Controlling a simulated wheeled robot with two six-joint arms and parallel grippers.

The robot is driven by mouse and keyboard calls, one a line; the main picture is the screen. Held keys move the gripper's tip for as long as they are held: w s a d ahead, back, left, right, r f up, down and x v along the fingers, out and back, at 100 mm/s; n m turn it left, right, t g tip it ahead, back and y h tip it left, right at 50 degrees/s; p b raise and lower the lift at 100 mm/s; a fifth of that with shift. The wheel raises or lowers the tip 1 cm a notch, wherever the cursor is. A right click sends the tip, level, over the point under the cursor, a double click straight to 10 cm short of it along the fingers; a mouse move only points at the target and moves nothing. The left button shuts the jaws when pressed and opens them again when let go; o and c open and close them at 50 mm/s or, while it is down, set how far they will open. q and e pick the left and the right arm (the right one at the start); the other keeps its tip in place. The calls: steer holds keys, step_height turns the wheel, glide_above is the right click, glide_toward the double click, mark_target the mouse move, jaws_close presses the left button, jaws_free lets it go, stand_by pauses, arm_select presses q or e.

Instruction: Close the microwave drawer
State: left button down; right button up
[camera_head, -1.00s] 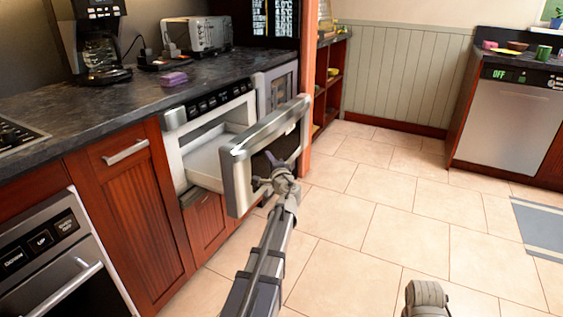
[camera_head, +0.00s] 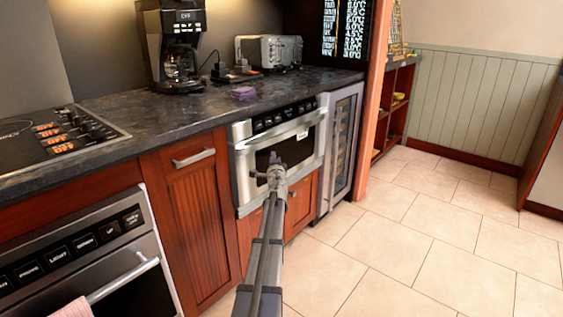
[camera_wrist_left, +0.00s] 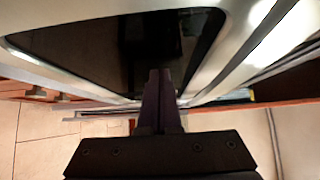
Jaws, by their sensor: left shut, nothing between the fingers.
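The microwave drawer (camera_head: 308,135) is a stainless steel front with a dark window, set under the counter in the head view. Its front now sits close to flush below the control strip; I cannot tell whether a small gap is left. My left gripper (camera_head: 274,163) is at the drawer's front, over the dark window, and partly hides it. In the left wrist view the left gripper (camera_wrist_left: 162,75) is shut and empty, with its fingertips against or just before the dark window (camera_wrist_left: 95,50). My right gripper is not in view.
A wooden cabinet door (camera_head: 195,215) and an oven (camera_head: 100,255) are to the left. A glass-fronted cooler (camera_head: 342,145) stands to the right. A coffee maker (camera_head: 174,45), toaster (camera_head: 268,52) and purple item (camera_head: 243,93) are on the counter. The tiled floor (camera_head: 400,250) is clear.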

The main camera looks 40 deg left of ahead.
arm_select(q)
steer(key=shift+a, duration=0.45)
steer(key=shift+d, duration=0.15)
steer(key=w+d+v, duration=0.2)
steer(key=v, duration=1.1)
steer(key=shift+w+d, duration=0.15)
steer(key=shift+d, duration=0.05)
